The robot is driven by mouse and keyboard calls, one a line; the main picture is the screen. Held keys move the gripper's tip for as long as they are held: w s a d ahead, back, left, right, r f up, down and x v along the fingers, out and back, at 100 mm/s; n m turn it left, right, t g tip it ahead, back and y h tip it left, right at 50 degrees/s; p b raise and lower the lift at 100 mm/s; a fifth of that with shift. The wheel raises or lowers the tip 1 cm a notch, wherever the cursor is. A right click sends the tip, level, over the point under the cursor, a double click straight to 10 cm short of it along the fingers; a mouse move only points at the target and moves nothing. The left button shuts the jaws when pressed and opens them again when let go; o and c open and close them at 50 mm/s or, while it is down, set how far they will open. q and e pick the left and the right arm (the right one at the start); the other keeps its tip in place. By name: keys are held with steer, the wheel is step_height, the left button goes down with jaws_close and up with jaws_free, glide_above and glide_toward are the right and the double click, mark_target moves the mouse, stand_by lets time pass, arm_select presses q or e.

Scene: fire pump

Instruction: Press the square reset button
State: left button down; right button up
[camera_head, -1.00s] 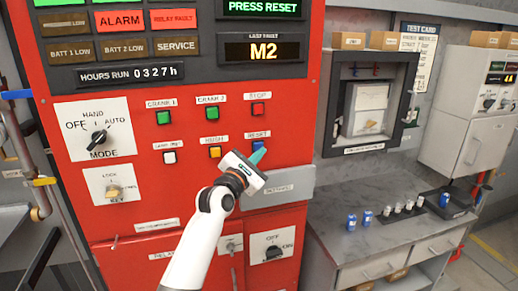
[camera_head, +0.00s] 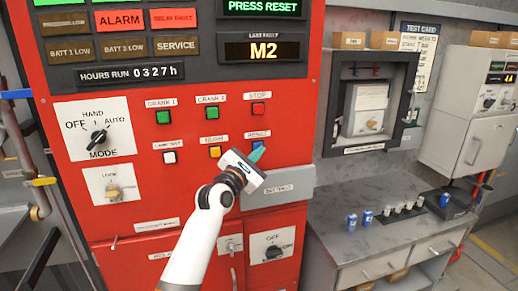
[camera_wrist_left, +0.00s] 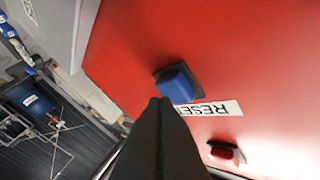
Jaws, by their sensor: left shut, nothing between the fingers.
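The square blue reset button (camera_head: 258,147) sits on the red panel under the RESET label (camera_head: 257,134). In the left wrist view the blue button (camera_wrist_left: 176,83) stands just beyond my fingertips, beside its RESET label (camera_wrist_left: 212,108). My left gripper (camera_head: 257,154) is shut and empty, its fingertips at the lower edge of the button in the head view. In the wrist view the shut fingers (camera_wrist_left: 160,104) point at the button; I cannot tell whether they touch it. My right gripper is not in view.
Nearby buttons are the red stop button (camera_head: 258,108), the yellow button (camera_head: 214,151) and the green crank 2 button (camera_head: 212,114). A grey bench (camera_head: 390,235) with blue cans stands at right.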

arm_select(q)
steer(key=shift+w+a+b, duration=0.15)
steer(key=shift+w+b, duration=0.25)
steer(key=shift+w, duration=0.05)
stand_by(0.6)
steer(key=shift+r, duration=0.1)
steer(key=shift+s+d+p, duration=0.3)
steer(key=shift+s+p, duration=0.6)
steer(key=shift+p, duration=0.25)
steer(key=s+p, duration=0.1)
steer(key=s+d+p, duration=0.1)
steer(key=s+p, duration=0.2)
steer(key=shift+s+d+p, duration=0.25)
steer(key=shift+s+p, duration=0.1)
steer(key=shift+p, duration=0.05)
steer(key=shift+f, duration=0.2)
